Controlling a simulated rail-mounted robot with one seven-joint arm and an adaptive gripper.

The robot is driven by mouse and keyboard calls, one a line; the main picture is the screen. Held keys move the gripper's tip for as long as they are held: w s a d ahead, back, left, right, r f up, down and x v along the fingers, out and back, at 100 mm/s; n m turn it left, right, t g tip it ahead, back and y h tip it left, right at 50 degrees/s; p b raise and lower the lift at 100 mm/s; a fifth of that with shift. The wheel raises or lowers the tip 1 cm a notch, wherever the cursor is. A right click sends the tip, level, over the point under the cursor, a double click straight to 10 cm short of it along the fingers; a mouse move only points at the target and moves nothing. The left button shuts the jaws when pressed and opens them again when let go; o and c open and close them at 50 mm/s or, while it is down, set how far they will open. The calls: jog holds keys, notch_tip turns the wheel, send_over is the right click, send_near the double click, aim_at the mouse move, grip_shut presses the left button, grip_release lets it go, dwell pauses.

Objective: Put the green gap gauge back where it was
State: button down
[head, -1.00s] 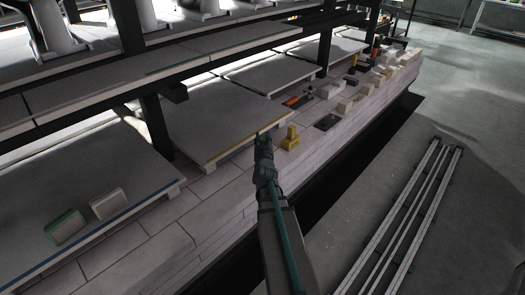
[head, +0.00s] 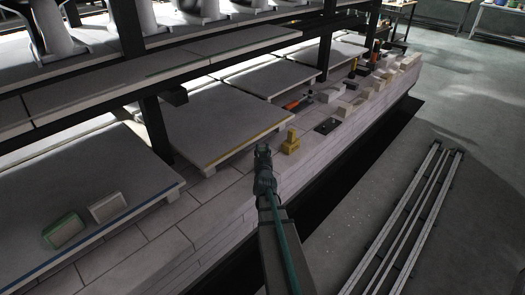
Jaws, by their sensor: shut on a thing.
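My gripper (head: 263,151) is seen from behind, over the brick edge of the kiln car, near the front corner of the middle shelf slab. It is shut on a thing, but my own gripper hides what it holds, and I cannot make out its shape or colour. No piece that is clearly the green gap gauge shows. A yellow stepped block (head: 290,142) stands upright on the brick ledge, just right of my gripper and apart from it. A green-edged block (head: 64,231) lies on the near left slab beside a pale block (head: 108,207).
A dark plate (head: 327,126), an orange-handled tool (head: 297,104) and several pale bricks (head: 365,95) lie further along the ledge. A dark post (head: 156,128) and upper shelf (head: 190,57) stand at left. Floor rails (head: 405,215) run at right. Bare ledge (head: 185,210) lies left of my gripper.

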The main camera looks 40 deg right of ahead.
jog(key=shift+f, duration=0.15)
jog(key=c, duration=0.9)
grip_release()
jog(key=shift+o, duration=0.2)
jog(key=shift+r, duration=0.3)
jog(key=p+v, duration=0.2)
jog(key=v, duration=1)
jog(key=shift+d+f+p, duration=0.1)
jog(key=shift+p, duration=0.25)
